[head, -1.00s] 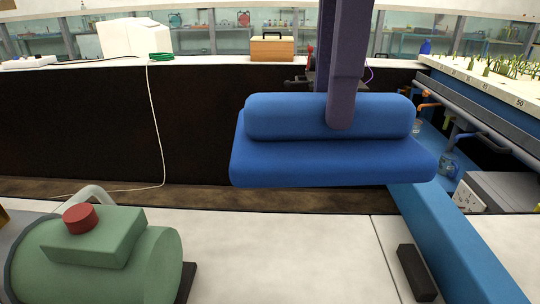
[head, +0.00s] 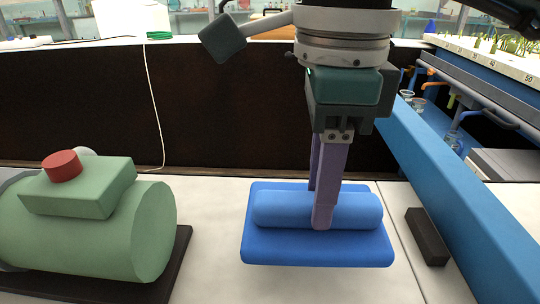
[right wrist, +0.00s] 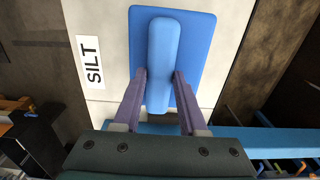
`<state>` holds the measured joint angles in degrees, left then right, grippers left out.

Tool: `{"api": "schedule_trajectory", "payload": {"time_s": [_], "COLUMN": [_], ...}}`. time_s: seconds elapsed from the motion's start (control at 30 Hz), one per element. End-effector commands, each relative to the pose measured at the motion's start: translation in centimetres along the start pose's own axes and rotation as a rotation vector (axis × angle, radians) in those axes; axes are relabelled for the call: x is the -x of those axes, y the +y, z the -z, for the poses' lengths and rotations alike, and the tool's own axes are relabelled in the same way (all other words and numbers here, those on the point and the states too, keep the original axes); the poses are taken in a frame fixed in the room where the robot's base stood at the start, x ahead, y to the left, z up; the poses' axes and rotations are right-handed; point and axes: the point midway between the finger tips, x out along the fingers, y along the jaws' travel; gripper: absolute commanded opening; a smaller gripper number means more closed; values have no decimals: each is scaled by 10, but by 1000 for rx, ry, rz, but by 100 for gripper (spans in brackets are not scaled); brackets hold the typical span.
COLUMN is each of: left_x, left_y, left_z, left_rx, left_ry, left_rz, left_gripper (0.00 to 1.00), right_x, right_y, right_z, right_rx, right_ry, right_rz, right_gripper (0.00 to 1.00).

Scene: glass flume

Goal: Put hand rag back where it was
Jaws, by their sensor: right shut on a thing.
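The hand rag (head: 318,247) is a blue flat cloth with a lighter rolled part on top. My right gripper (head: 318,205) comes down over it from above, with its purple fingers shut on the rolled part. In the right wrist view the fingers (right wrist: 158,82) lie on both sides of the roll, and the rag (right wrist: 195,40) spreads flat below. The rag is at or just above a white surface (head: 215,230); I cannot tell whether it touches. In the right wrist view a SILT label (right wrist: 91,62) lies beside the rag. My left gripper is not in view.
A green motor with a red cap (head: 85,225) stands on a dark base at left. A blue beam (head: 455,195) runs along the right, with a small black block (head: 427,237) beside it. A dark wall (head: 215,115) stands behind. White surface is free around the rag.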

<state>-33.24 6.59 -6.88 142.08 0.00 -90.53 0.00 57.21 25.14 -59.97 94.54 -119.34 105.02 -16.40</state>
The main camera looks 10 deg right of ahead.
Motion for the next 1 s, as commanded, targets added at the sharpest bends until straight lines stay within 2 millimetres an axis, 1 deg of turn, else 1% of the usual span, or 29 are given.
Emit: {"api": "schedule_trajectory", "payload": {"time_s": [0.1, 0.2, 0.3, 0.5, 0.63, 0.67, 0.9, 0.93, 1.0], "left_x": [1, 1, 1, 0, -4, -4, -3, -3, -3], "left_y": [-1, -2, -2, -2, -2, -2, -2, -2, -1], "left_z": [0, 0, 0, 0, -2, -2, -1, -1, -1], "left_rx": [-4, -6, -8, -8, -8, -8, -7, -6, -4], "left_ry": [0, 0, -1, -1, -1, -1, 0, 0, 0], "left_rz": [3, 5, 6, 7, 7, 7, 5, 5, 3], "left_gripper": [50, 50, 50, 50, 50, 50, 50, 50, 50], "right_x": [-21, -34, -38, -38, -42, -42, -41, -41, -41], "right_y": [2, 2, 1, 1, 0, 1, 1, 1, 1], "right_z": [0, 0, 0, 0, 0, 0, 0, 0, 0], "right_rx": [0, 1, 1, 1, 1, 1, 1, 1, 1], "right_ry": [3, 2, 1, 1, 1, 1, 1, 1, 1], "right_rz": [-7, -5, -1, -1, -1, -1, -2, -2, -2], "right_gripper": [1, 1, 1, 1, 1, 43, 70, 71, 71]}}
